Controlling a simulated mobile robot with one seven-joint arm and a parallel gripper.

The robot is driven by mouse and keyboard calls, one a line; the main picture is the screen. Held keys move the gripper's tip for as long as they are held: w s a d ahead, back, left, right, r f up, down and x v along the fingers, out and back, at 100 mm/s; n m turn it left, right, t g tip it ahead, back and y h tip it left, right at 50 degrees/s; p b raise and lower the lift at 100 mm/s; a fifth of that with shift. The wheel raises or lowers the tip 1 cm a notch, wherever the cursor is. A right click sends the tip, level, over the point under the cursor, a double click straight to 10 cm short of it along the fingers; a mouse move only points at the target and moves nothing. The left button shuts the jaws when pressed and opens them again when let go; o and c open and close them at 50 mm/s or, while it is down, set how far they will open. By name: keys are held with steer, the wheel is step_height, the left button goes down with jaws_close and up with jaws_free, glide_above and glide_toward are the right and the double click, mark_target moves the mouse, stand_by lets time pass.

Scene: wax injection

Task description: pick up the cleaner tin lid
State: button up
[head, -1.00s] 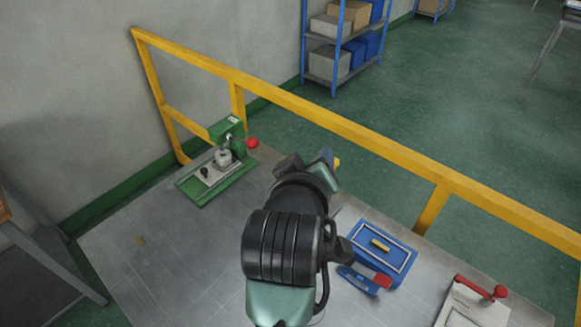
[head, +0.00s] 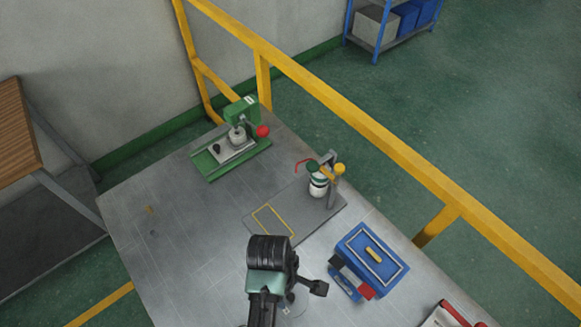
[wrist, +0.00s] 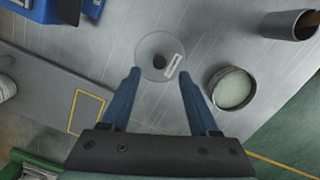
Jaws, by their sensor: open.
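In the wrist view, a round pale grey disc with a dark central knob and a small white label, which looks like the cleaner tin lid (wrist: 150,46), lies on the metal table. An open round tin (wrist: 231,88) with pale green contents stands to its right, apart from it. My gripper (wrist: 160,73) is open, its blue fingertips at the left and right of the disc's near rim. Nothing is held. Whether the fingers touch the disc I cannot tell. In the head view, my arm hides most of this spot.
A blue box (head: 357,246) stands right of my arm. A grey mat (head: 290,212) with a yellow outline carries a stand with a green-topped bottle (head: 318,184). A green press (head: 232,150) is at the back left. A metal cup (wrist: 291,25) is near the tin.

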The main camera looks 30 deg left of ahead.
mark_target(290, 297)
steer(key=shift+d+f+p, duration=0.2)
steer(key=shift+f+p, duration=0.05)
steer(key=shift+f, duration=1.05)
steer(key=shift+d+f+p, duration=0.2)
steer(key=shift+f+p, duration=0.05)
steer(key=shift+f, duration=1)
steer(key=shift+c, duration=0.3)
jaws_close()
